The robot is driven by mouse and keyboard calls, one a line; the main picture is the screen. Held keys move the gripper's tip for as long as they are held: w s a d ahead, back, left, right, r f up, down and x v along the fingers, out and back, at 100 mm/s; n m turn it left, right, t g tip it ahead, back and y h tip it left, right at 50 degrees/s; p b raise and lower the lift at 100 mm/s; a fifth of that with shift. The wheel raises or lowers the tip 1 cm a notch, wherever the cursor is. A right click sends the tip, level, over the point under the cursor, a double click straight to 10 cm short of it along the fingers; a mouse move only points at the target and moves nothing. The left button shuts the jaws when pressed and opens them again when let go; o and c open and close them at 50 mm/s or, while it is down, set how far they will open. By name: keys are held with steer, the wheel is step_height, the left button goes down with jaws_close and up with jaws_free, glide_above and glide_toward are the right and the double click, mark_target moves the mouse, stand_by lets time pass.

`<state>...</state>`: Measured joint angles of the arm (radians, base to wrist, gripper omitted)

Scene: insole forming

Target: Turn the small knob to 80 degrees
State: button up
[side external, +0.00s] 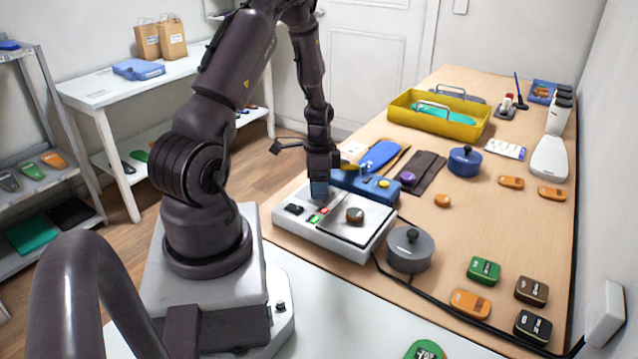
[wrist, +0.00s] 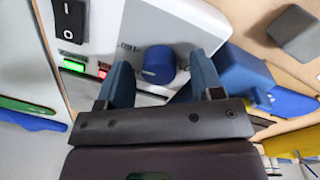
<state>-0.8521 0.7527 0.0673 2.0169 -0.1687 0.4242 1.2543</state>
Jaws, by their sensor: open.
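The small blue knob (wrist: 158,66) sits on the white control box, with dial markings printed beside it in the wrist view. My gripper (wrist: 160,60) is open, with one blue finger on each side of the knob. I cannot tell whether either finger touches it. In the side view my gripper (side external: 319,190) points down at the back left of the white control box (side external: 335,244), and the small knob cannot be made out there. The dial angle cannot be read.
The box carries a black switch (wrist: 70,20), a green light (wrist: 74,66) and a red light (wrist: 103,71). A brown round knob (side external: 355,215) stands on its plate. A blue block (side external: 365,186) lies close behind; a grey pot (side external: 410,250) stands at right.

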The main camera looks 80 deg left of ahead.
steer(key=c, duration=0.9)
steer(key=shift+n, duration=0.3)
steer(key=n, duration=0.9)
steer(key=shift+t, duration=0.3)
steer(key=n, duration=0.7)
steer(key=shift+s, duration=0.1)
steer(key=n, duration=0.7)
steer(key=shift+y, duration=0.4)
